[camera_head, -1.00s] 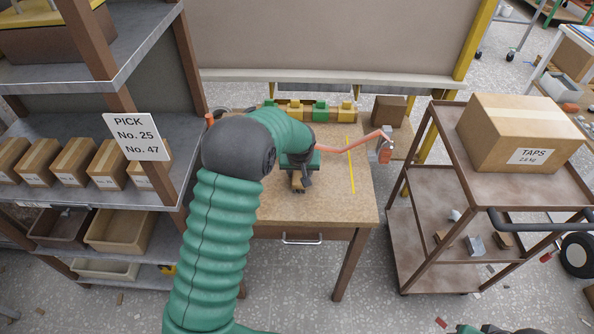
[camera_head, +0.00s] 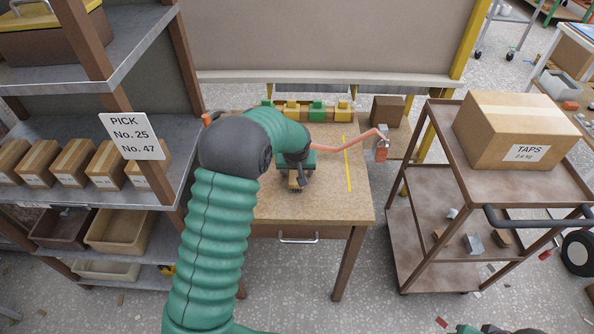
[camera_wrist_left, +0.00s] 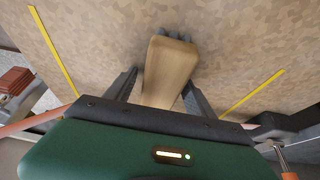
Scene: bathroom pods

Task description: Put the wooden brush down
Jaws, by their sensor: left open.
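The wooden brush (camera_wrist_left: 170,72) lies on the tan worktop of the table (camera_head: 330,205). In the left wrist view its pale wooden body points away from my palm, with grey tufts at its far end. My left gripper (camera_wrist_left: 160,88) is open, with one dark finger on each side of the brush and gaps showing beside the wood. In the head view the left gripper (camera_head: 300,182) is over the middle of the table and the brush shows only as a small brown piece under it. My right gripper is not clearly in view.
A yellow line (camera_head: 348,165) runs across the worktop to the right. Yellow and green blocks (camera_head: 317,111) and a brown box (camera_head: 387,110) stand along the back. An orange arm-like bar (camera_head: 340,152) reaches over the right side. A trolley (camera_head: 415,190) stands at right, shelving (camera_head: 95,195) at left.

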